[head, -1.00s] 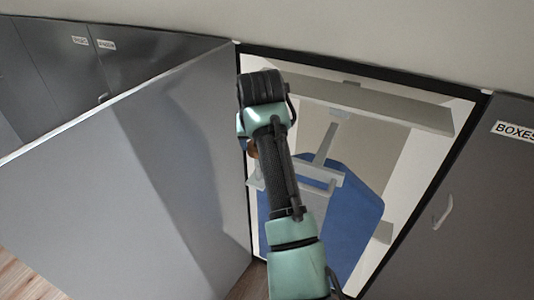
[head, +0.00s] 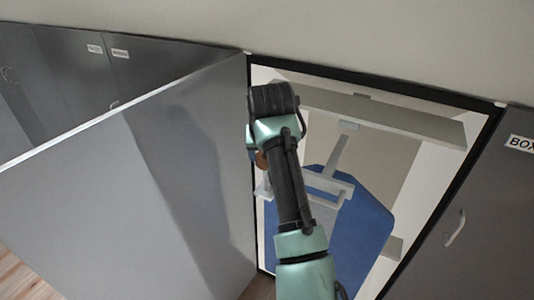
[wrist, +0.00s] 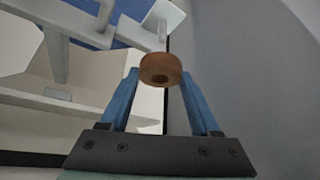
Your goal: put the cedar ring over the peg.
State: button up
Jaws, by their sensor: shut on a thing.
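The cedar ring (wrist: 160,70) is a thick brown ring with a dark hole, held between the blue fingertips of my gripper (wrist: 161,78) in the wrist view. In the head view only a small brown part of the ring (head: 262,160) shows left of my wrist, and my arm hides most of the gripper. A pale grey bracket frame (head: 325,184) stands in the open cupboard, close to the ring. In the wrist view a slim pale post (wrist: 162,36), possibly the peg, extends from the bracket toward the ring. I cannot tell whether ring and post touch. The ring does not visibly encircle it.
The open grey door (head: 180,190) stands close on the left of my arm. A shelf-like pale bar (head: 370,110) crosses the cupboard's upper part. A blue panel (head: 365,225) lies behind the bracket. A closed grey door labelled BOX (head: 475,210) is on the right.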

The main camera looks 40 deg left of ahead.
jog(key=shift+f+b, duration=1.45)
jog(key=shift+f, duration=0.15)
jog(key=shift+f+b, duration=0.55)
jog(key=shift+f, duration=1.55)
jog(key=o, duration=1.4)
jog(key=shift+w, duration=0.1)
jog(key=shift+d+r, duration=0.1)
jog(key=shift+r, duration=0.05)
